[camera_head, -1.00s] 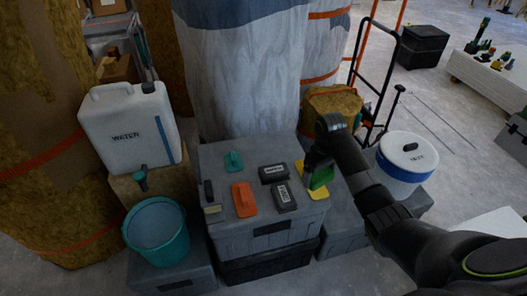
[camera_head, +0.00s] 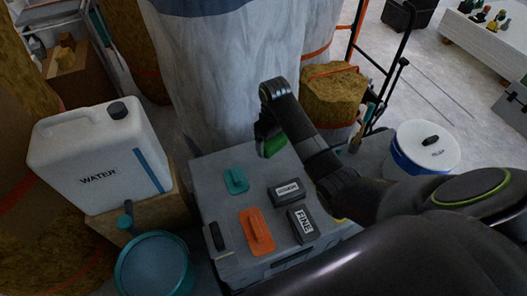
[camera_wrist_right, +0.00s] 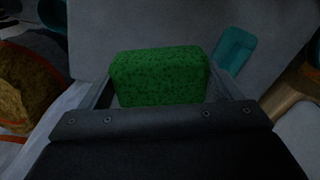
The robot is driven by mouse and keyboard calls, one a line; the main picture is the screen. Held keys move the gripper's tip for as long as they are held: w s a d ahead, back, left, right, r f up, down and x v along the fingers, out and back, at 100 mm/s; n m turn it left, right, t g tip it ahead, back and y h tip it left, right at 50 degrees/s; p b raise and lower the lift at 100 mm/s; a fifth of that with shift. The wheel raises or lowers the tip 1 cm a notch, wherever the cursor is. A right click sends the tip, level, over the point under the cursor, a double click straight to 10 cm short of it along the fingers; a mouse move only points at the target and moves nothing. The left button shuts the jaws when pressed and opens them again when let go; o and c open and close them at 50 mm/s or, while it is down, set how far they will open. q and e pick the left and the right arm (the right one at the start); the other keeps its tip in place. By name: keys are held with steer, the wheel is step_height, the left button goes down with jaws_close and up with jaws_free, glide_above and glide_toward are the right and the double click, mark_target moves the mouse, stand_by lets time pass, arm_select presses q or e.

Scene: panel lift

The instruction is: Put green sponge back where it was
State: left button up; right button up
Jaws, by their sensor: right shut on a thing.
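The green sponge (camera_head: 274,146) is held in my right gripper (camera_head: 268,138), above the back right part of the grey crate lid (camera_head: 210,172). In the right wrist view the green sponge (camera_wrist_right: 160,76) sits between the two fingers, with the grey lid behind it. The gripper is shut on it. My right arm hides the right part of the lid, where only a sliver of something yellow shows. My left gripper is not in view.
On the lid are a teal float (camera_head: 236,181), an orange float (camera_head: 257,231), and two dark blocks, one marked FINE (camera_head: 303,224). A water canister (camera_head: 100,155) and teal bucket (camera_head: 154,264) stand left. A white-lidded bucket (camera_head: 424,148) stands right.

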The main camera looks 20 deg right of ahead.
glide_above(272, 166)
step_height(272, 166, down, 5)
steer(key=shift+f+b, duration=0.15)
steer(key=shift+b, duration=0.3)
step_height(272, 166, down, 4)
steer(key=shift+a+f+b, duration=0.1)
steer(key=shift+f+b, duration=0.1)
steer(key=shift+b, duration=0.25)
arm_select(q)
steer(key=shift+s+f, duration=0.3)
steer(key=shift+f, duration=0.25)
arm_select(e)
steer(key=shift+f, duration=0.15)
steer(key=o, duration=0.9)
steer(key=shift+c, duration=0.2)
steer(key=shift+r, duration=0.35)
step_height(272, 166, up, 11)
steer(key=shift+r+p, duration=0.1)
steer(key=shift+p, duration=0.95)
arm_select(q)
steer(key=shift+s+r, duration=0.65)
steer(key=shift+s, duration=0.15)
arm_select(e)
steer(key=shift+r, duration=0.25)
